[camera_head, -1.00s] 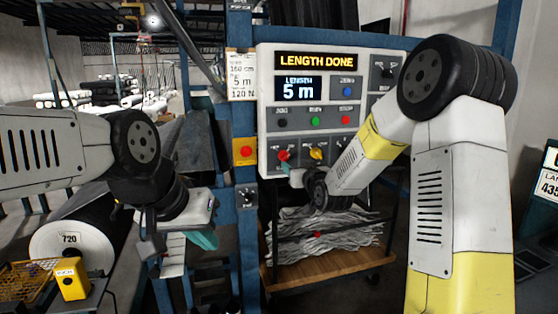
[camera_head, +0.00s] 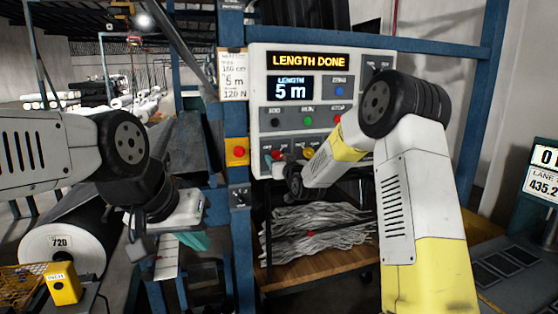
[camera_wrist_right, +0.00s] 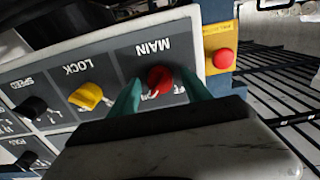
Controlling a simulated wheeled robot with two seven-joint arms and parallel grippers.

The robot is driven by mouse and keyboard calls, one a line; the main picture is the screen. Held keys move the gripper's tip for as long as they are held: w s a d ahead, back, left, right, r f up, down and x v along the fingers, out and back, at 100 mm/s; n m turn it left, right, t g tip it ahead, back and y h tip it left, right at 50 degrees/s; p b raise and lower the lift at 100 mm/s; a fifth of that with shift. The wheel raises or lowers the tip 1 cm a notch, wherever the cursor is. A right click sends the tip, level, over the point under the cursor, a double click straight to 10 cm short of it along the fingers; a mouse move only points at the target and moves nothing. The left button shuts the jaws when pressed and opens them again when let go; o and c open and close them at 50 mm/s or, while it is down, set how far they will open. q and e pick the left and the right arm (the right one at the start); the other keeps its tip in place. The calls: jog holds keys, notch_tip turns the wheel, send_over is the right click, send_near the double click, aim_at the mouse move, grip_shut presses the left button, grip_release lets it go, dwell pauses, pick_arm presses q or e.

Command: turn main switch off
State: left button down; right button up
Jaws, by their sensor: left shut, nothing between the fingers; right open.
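The main switch is a red knob (camera_wrist_right: 160,79) under the label MAIN, upside down in the right wrist view. It also shows as a small red spot low on the grey control panel (camera_head: 277,155) in the head view. My right gripper (camera_wrist_right: 160,90) is open, with one teal finger on each side of the red knob. I cannot tell whether the fingers touch it. In the head view my right wrist covers part of the panel's bottom row. My left gripper (camera_head: 195,241) is shut and empty, away from the panel at the left.
A yellow LOCK knob (camera_wrist_right: 88,95) sits beside the main switch. A red button on a yellow box (camera_head: 237,152) is left of the panel. A cart with grey strips (camera_head: 315,232) stands below. A large roll marked 720 (camera_head: 62,245) lies at left.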

grip_shut()
jog(key=shift+n, duration=0.3)
jog(key=n, duration=0.8)
jog(key=shift+n, duration=0.4)
jog(key=n, duration=0.4)
jog(key=shift+n, duration=0.3)
jog(key=shift+d+n, duration=0.1)
jog(key=shift+n, duration=1.9)
